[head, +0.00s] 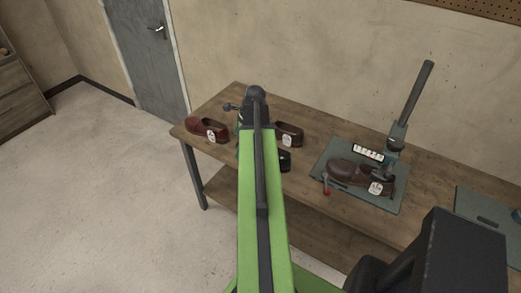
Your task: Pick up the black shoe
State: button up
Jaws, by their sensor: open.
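A black shoe (285,161) lies near the front edge of the wooden table (312,118), just right of my green arm. My arm reaches forward over the table's left part. My gripper is hidden behind the arm's own links, so its fingers and their distance from the black shoe cannot be seen.
A dark red shoe (206,130) stands left of my arm, and a brown shoe (289,135) stands behind the black one. A larger brown shoe (350,172) lies on a grey-green mat (389,207) beside an upright dark machine lever (417,90).

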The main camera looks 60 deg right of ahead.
jog(key=s+d+r+m+t, duration=0.1)
jog(key=s+d+r+m, duration=0.1)
jog(key=s+d+m, duration=0.75)
jog(key=shift+n+h, duration=0.4)
jog(key=shift+n, duration=0.45)
jog(key=b+x, duration=0.3)
jog(key=s+d+b+x, duration=0.1)
jog(key=b+x, duration=0.6)
jog(key=x, duration=0.1)
jog(key=shift+s+d+f, duration=0.1)
jog(key=shift+d+f, duration=0.05)
jog(key=shift+f, duration=0.25)
jog(key=shift+f+b, duration=0.2)
jog(key=shift+b, duration=0.2)
jog(key=shift+r, duration=0.1)
jog(key=b+x, duration=0.4)
jog(key=x, duration=0.1)
jog(key=shift+s+b, duration=0.15)
jog(key=shift+b, duration=0.2)
jog(key=shift+f, duration=0.3)
jog(key=shift+r, duration=0.2)
jog(key=c, duration=1.8)
